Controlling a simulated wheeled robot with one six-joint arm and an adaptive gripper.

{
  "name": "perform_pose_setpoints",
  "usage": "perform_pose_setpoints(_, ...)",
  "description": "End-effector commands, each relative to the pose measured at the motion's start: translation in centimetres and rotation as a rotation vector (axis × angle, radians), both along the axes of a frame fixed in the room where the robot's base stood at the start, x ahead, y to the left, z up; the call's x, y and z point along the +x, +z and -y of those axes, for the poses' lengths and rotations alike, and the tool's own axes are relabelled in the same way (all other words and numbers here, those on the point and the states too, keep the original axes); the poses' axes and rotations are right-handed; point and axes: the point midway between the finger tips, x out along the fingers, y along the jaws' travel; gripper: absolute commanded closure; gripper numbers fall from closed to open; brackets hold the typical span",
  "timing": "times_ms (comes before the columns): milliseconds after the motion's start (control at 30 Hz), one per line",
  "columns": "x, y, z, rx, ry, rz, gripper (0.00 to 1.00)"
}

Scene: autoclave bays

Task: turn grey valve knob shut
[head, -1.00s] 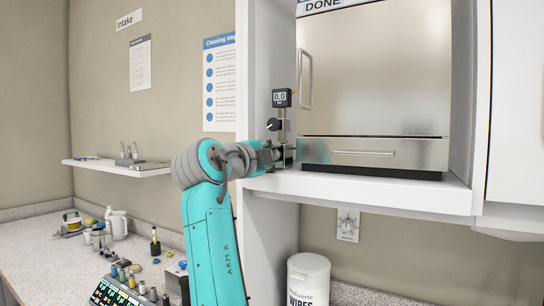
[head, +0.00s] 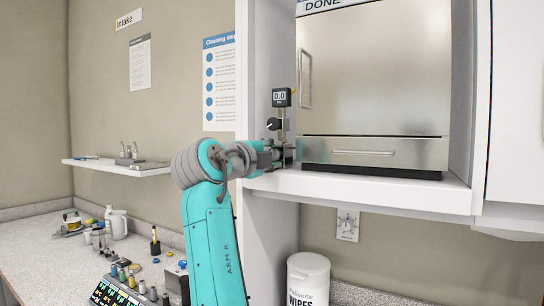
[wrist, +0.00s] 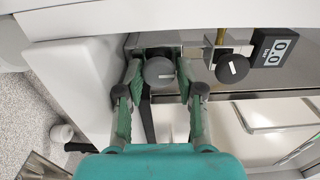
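A second dark round knob (wrist: 232,68) with a white mark sits to the right, outside the fingers. It also shows in the head view (head: 272,124), above my gripper (head: 284,153). The knob between the fingers is hidden or too small to make out in the head view.
A pressure gauge (head: 281,97) reading 0.0 stands above the knobs. The steel autoclave door (head: 375,75) is right of my gripper, over a white shelf (head: 390,192). A white cabinet wall (head: 255,90) is close at the left. A white wipes tub (head: 308,280) stands below.

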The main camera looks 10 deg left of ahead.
Motion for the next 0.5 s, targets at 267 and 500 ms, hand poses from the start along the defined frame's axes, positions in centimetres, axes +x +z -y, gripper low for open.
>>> perform_pose_setpoints(267, 0.08, -0.42, -0.05, -0.002, -0.001, -0.008, 0.44)
perform_pose_setpoints(500, 0.12, -0.54, -0.08, -0.018, -0.001, -0.016, 0.44)
